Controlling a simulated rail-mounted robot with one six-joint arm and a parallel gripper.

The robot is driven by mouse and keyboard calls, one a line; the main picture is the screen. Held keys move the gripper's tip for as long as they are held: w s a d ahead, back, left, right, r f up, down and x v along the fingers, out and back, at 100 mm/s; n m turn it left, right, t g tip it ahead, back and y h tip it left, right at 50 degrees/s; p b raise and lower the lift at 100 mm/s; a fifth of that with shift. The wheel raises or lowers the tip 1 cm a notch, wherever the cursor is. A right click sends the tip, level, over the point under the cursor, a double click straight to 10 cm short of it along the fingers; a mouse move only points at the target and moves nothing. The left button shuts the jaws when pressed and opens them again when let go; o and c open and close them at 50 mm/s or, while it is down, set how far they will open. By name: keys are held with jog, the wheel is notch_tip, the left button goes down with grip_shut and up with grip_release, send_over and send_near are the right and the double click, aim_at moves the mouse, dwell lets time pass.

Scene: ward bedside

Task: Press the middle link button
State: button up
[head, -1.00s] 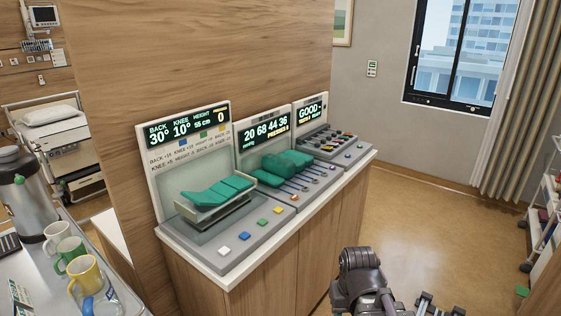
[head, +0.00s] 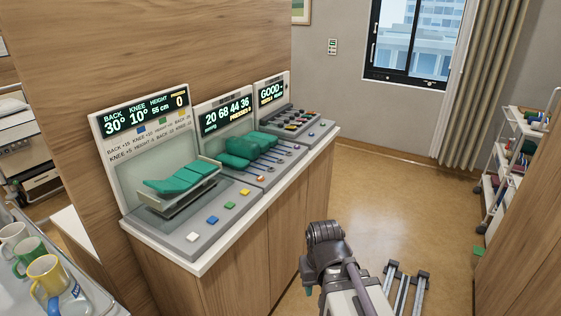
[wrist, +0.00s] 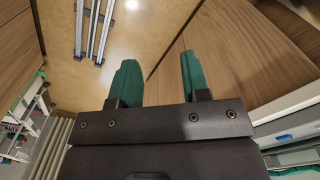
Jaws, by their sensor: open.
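Three grey consoles with displays stand in a row on a white-topped wooden counter. The left console (head: 180,252) has a teal bed model and a row of white, blue, green and yellow buttons. The middle console (head: 275,180) has teal cushions, thin rods and small buttons along its front. The right console (head: 318,134) carries several small coloured buttons. I cannot tell which is the middle link button; labels are too small to read. My gripper (wrist: 158,70) shows two teal fingers apart with nothing between them, over the floor beside the wooden cabinet. It is clear of all consoles.
Mugs (head: 45,272) stand on a tray table at the lower left. Metal floor rails (head: 404,290) lie right of my arm. A white shelf cart (head: 510,160) stands at the far right. The floor between is open.

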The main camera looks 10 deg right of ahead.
jog(key=shift+c, duration=0.3)
grip_shut()
dwell(1.3)
